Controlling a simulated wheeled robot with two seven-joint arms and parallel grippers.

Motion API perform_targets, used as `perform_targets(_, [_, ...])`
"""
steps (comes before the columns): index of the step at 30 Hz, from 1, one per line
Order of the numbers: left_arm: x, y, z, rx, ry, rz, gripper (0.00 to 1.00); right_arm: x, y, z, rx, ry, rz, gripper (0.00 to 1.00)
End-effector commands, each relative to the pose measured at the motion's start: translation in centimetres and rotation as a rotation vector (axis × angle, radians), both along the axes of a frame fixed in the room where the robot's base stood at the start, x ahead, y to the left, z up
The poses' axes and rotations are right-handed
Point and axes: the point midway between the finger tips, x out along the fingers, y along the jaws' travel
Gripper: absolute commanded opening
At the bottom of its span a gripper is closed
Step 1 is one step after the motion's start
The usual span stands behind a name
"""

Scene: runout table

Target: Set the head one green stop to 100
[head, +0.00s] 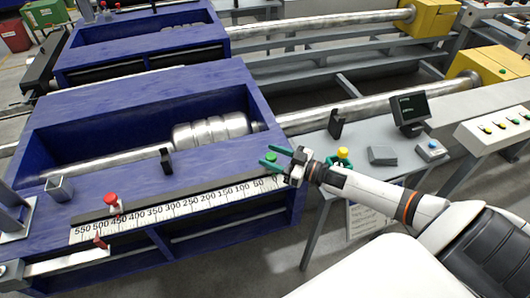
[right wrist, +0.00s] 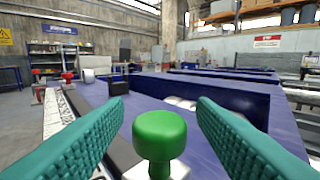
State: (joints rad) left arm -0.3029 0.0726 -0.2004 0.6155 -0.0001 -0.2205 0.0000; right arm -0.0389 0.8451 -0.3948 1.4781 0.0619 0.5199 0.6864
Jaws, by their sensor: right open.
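The green stop (head: 271,157) is a round green knob at the right end of the white ruler (head: 175,207) on the blue machine's front ledge. It sits near the low end, right of the 50 mark; its exact reading is hidden by my gripper. My right gripper (head: 268,157) comes in from the right with its teal fingers open around the knob. In the right wrist view the green knob (right wrist: 160,138) stands upright between the two fingers, with a gap on each side. My left gripper is out of view.
A red knob stop (head: 110,199) stands near the ruler's 450–500 marks. A black block (head: 167,160) stands on the ledge behind the ruler.

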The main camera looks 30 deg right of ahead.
Motion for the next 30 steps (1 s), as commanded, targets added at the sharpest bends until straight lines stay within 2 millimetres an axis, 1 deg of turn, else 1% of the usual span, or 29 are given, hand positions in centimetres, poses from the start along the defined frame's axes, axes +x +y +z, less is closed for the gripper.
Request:
perform_targets(1, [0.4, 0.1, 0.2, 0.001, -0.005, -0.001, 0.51, 0.7, 0.4, 0.1, 0.002, -0.002, -0.001, 0.51])
perform_targets(6, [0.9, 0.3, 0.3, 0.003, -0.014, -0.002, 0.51, 2.0, 1.2, 0.0, 0.001, 0.0, -0.001, 0.51])
perform_targets(16, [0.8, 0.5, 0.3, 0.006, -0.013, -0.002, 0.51, 2.2, 1.4, -0.1, 0.0, 0.001, 0.0, 0.51])
perform_targets(17, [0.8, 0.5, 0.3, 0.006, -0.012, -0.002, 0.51, 2.2, 1.4, -0.1, 0.0, 0.001, 0.0, 0.48])
perform_targets(24, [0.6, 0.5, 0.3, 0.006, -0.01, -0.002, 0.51, 2.2, 1.4, -0.1, 0.0, 0.001, 0.0, 0.09])
perform_targets(26, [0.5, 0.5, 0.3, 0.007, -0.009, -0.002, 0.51, 2.2, 1.4, -0.1, 0.0, 0.001, 0.0, 0.0])
perform_targets(30, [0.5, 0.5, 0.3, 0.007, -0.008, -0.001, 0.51, 2.2, 1.5, 0.0, 0.002, 0.001, 0.0, 0.0])
